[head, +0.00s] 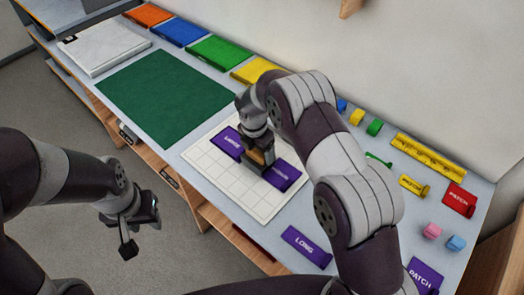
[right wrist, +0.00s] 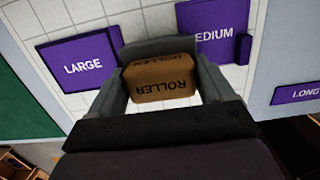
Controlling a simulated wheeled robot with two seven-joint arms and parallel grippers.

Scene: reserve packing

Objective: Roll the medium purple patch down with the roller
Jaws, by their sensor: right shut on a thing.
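The medium purple patch (head: 283,176) lies on the white gridded board (head: 203,163); it is at the top right in the right wrist view (right wrist: 213,20). My right gripper (head: 258,164) is shut on the brown roller (right wrist: 162,83), labelled ROLLER, and hides part of the board. The roller is beside the medium patch, toward the large patch; I cannot tell whether it touches either. The large purple patch (head: 228,142) lies on the board too and shows at the left in the right wrist view (right wrist: 82,61). My left gripper (head: 142,226) is open and empty, off the table's front edge.
A long purple patch (head: 307,246) lies right of the board, another purple patch (head: 425,276) beyond. A green mat (head: 165,98) is left of the board. Coloured pads line the back. A yellow rack (head: 428,155), red patch (head: 459,199) and small blocks (head: 432,231) stand at the right.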

